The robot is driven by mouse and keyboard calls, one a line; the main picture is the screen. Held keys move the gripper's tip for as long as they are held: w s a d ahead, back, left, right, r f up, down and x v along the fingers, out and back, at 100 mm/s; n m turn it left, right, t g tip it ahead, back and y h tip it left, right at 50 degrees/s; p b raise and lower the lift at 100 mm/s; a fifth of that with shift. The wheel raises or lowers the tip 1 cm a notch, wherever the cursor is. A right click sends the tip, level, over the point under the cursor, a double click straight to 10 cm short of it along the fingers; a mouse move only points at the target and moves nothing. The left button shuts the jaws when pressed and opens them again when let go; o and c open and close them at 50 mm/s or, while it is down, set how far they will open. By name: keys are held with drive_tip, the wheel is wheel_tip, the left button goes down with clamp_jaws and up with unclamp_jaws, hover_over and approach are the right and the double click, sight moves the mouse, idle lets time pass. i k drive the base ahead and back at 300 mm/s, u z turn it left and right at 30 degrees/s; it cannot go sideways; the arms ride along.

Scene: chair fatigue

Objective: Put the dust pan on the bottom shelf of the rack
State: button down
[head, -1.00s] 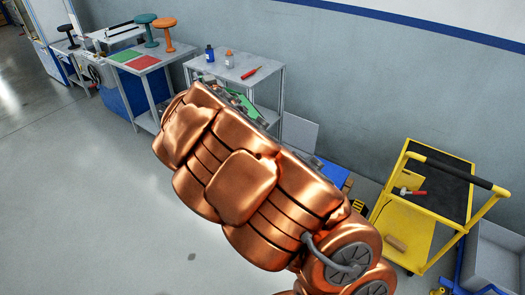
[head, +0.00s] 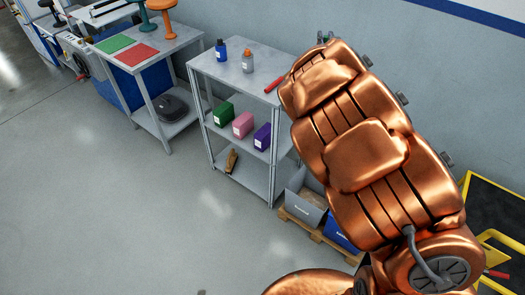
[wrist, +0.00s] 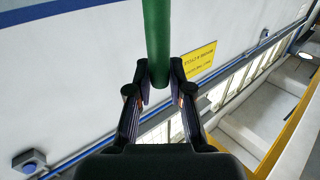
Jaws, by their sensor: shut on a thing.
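In the wrist view my gripper (wrist: 159,88) is shut on a green handle, which I take to be that of the dust pan (wrist: 158,40). The handle stands between the two fingers and runs out of the top of the picture; the pan part is not visible. In the head view my arm hides the gripper and the dust pan. The grey rack (head: 235,60) stands left of my arm. Its bottom shelf (head: 258,182) holds a small brown object (head: 231,161) at the left and has bare room to its right.
The middle shelf holds green (head: 223,112), pink (head: 243,124) and purple (head: 262,137) boxes. Bottles and a red tool are on top. A pallet with bins (head: 306,206) sits right of the rack, a workbench (head: 165,45) left. The floor in front is clear.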

sight(264, 176)
drive_tip(key=u, duration=0.35)
drive_tip(key=i, duration=0.9)
drive_tip(key=u, duration=1.25)
drive_tip(key=i, duration=0.6)
drive_tip(key=u, duration=0.6)
